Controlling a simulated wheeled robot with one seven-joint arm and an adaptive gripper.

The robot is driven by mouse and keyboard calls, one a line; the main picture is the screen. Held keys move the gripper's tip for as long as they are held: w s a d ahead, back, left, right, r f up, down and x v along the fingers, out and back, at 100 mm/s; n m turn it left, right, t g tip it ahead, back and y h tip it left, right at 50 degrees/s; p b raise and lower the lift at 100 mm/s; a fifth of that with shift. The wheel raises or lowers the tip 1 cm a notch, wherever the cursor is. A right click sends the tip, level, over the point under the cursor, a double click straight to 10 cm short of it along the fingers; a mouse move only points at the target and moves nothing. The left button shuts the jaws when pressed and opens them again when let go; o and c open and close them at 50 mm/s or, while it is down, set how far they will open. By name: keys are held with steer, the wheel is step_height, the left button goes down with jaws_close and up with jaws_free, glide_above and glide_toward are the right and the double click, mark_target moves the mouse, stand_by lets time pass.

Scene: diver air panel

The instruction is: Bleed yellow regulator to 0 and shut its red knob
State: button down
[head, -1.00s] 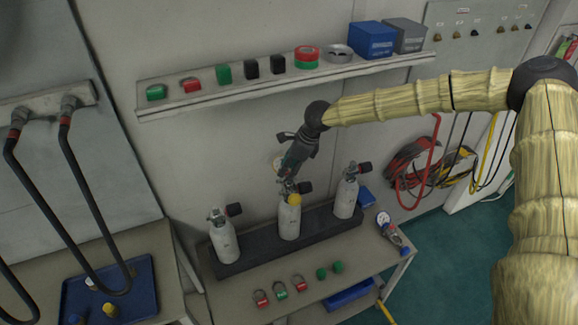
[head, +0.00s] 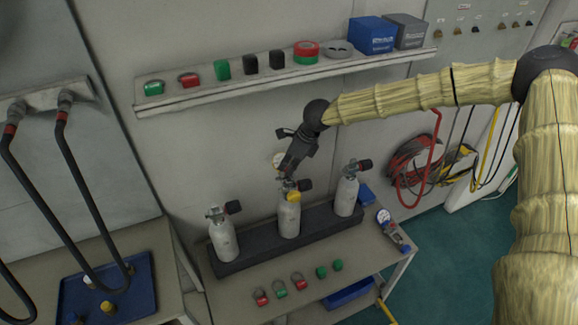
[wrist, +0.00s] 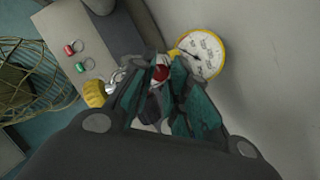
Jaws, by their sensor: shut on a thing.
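The middle grey cylinder (head: 289,216) stands upright in the dark rack, with a yellow regulator part (head: 293,196) at its top. My gripper (head: 287,175) points down onto that regulator. In the wrist view its teal-padded fingers close around the red knob (wrist: 160,72), which shows partly between them. A yellow-rimmed white gauge (wrist: 203,53) faces the camera beside the fingers; its reading is too blurred to tell. The yellow regulator part (wrist: 95,93) shows left of the fingers. The rest of the regulator is hidden behind my gripper.
Two other grey cylinders stand left (head: 223,240) and right (head: 347,196) in the rack (head: 262,245). Several red and green tags lie at the bench front (head: 281,289). A wall shelf (head: 230,94) with small items is above and behind my gripper.

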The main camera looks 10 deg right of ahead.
steer(key=m+b, duration=0.2)
steer(key=m+t+h+b, duration=0.1)
steer(key=m+b, duration=0.1)
steer(key=m, duration=0.1)
steer(key=shift+s+a+f+t+b, duration=0.15)
steer(key=shift+a+f+t+b, duration=0.05)
steer(key=shift+t+b, duration=0.15)
steer(key=m+h+b, duration=0.1)
steer(key=m+b, duration=0.1)
steer(key=m+h+b, duration=0.1)
steer(key=m+b, duration=0.2)
steer(key=shift+a+t, duration=0.2)
steer(key=shift+t, duration=0.05)
steer(key=m+h+b, duration=0.1)
steer(key=m, duration=0.1)
steer(key=m+h+b, duration=0.1)
steer(key=m+b, duration=0.1)
steer(key=shift+a+r+m, duration=0.1)
steer(key=shift+a+m, duration=0.1)
steer(key=shift+m, duration=0.2)
steer(key=m+b, duration=0.1)
steer(key=m, duration=0.1)
steer(key=m+g+h+b, duration=0.1)
steer(key=m, duration=0.1)
steer(key=shift+a+r+m+h, duration=0.1)
steer(key=shift+a+m+h, duration=0.05)
steer(key=shift+m+h, duration=0.15)
steer(key=c, duration=1.3)
jaws_free()
steer(key=shift+c, duration=0.2)
